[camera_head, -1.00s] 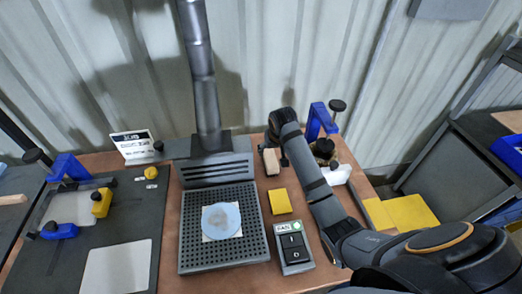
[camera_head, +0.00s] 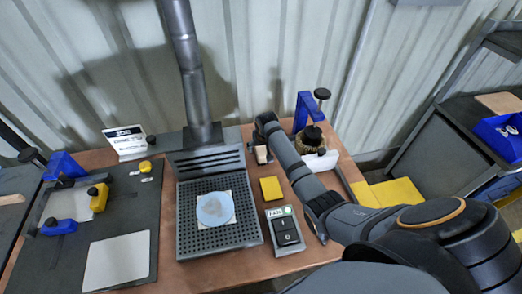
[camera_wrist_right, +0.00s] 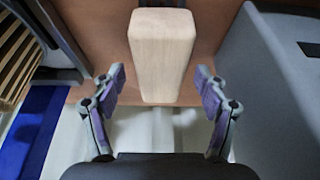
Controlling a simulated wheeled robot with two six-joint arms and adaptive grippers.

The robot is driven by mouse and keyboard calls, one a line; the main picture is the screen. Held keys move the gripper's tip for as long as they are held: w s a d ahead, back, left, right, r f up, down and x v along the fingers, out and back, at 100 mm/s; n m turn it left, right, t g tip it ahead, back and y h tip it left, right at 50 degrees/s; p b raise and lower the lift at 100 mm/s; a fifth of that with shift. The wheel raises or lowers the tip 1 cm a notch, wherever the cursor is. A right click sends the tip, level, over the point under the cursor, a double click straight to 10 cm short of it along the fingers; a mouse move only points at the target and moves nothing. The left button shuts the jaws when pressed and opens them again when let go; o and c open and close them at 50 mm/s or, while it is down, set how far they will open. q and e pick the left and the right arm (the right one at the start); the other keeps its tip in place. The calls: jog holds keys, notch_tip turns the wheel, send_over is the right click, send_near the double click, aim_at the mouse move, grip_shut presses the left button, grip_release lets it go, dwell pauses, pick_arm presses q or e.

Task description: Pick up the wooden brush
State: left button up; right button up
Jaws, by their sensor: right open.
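The wooden brush shows as a pale, smooth wooden block (camera_wrist_right: 162,48), with no bristles visible. In the head view the brush (camera_head: 261,154) stands at the back of the bench, right of the slotted black unit, partly hidden by my right arm. My right gripper (camera_wrist_right: 160,84) is open, its two purple-padded fingers apart on either side of the brush's near end. I see no finger clearly touching it. In the head view the fingertips are mostly hidden behind the wrist. My left gripper is out of view.
A yellow block (camera_head: 271,189) and a switch box (camera_head: 285,230) lie just in front. A blue clamp (camera_head: 303,112) and a round bristled brush (camera_head: 310,143) stand close on the right. The perforated plate (camera_head: 187,240) with a blue disc is on the left.

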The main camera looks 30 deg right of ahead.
jog(key=shift+w+f, duration=0.25)
jog(key=shift+f, duration=0.2)
jog(key=shift+s, duration=0.1)
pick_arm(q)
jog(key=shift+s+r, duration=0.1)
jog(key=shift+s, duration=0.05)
pick_arm(e)
jog(key=shift+f, duration=0.15)
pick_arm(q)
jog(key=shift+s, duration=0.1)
pick_arm(e)
jog(key=shift+c, duration=0.6)
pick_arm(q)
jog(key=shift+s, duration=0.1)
pick_arm(e)
jog(key=c, duration=1.2)
